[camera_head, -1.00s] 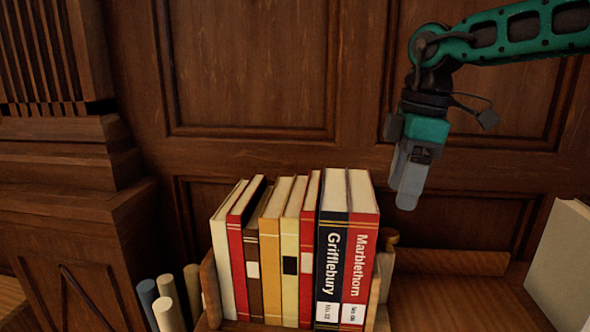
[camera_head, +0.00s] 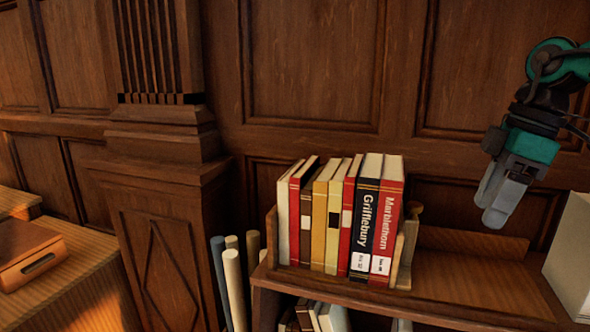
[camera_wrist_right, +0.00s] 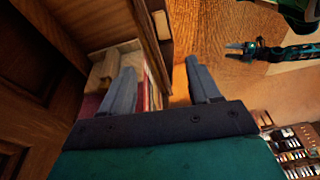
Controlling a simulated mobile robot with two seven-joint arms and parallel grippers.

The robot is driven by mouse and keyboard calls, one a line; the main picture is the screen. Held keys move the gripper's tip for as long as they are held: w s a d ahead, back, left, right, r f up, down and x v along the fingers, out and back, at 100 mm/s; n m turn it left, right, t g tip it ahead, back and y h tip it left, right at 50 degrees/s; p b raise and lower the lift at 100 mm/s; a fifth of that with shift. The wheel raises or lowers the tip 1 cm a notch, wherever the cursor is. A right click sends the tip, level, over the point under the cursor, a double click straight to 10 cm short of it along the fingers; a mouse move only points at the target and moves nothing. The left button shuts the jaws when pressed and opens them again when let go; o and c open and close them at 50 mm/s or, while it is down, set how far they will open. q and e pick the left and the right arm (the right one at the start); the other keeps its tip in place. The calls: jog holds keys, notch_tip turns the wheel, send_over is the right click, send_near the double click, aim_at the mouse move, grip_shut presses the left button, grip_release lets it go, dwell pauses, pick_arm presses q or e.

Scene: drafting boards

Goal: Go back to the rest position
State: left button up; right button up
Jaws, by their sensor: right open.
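My right gripper (camera_head: 495,205) hangs at the right of the head view, above the bare part of the shelf and to the right of the row of books. In the right wrist view its two fingers (camera_wrist_right: 160,85) stand apart with nothing between them. The books stand upright in a row, among them the dark Grifflebury book (camera_head: 365,225) and the red Marblethorn book (camera_head: 388,220) at the right end. My left gripper does not show in the head view.
A wooden shelf (camera_head: 480,290) carries the books; its right part is mostly clear. A pale box-like object (camera_head: 573,262) stands at the far right. Rolled tubes (camera_head: 234,285) stand left of the shelf. A brown case (camera_head: 30,255) lies on a surface at the left.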

jog(key=s+d+f+m+t+y, duration=0.2)
jog(key=s+d+f+m+y, duration=0.1)
jog(key=d+f, duration=0.3)
jog(key=s+d+f+m+t+y, duration=0.1)
jog(key=s+d+f+m+y, duration=0.25)
jog(key=d, duration=0.55)
jog(key=s+f+m+t+y, duration=0.2)
jog(key=s+f+m+t, duration=0.35)
jog(key=f, duration=0.35)
jog(key=s+f+m+t+y, duration=0.1)
jog(key=s+f+m+t, duration=0.3)
jog(key=s+f, duration=0.45)
jog(key=w+a+f+n+t+h, duration=0.2)
jog(key=w+a+f+n+h, duration=0.3)
jog(key=w+a+f+h, duration=0.35)
jog(key=s+a+f+n+g+h, duration=0.1)
jog(key=s+a+f+n+g, duration=0.4)
jog(key=a+f, duration=0.3)
jog(key=a+m, duration=0.4)
jog(key=a, duration=0.5)
jog(key=shift+w+m+t+h, duration=0.2)
jog(key=shift+m+t+h, duration=0.1)
jog(key=shift+m+t, duration=0.1)
jog(key=shift+a, duration=0.1)
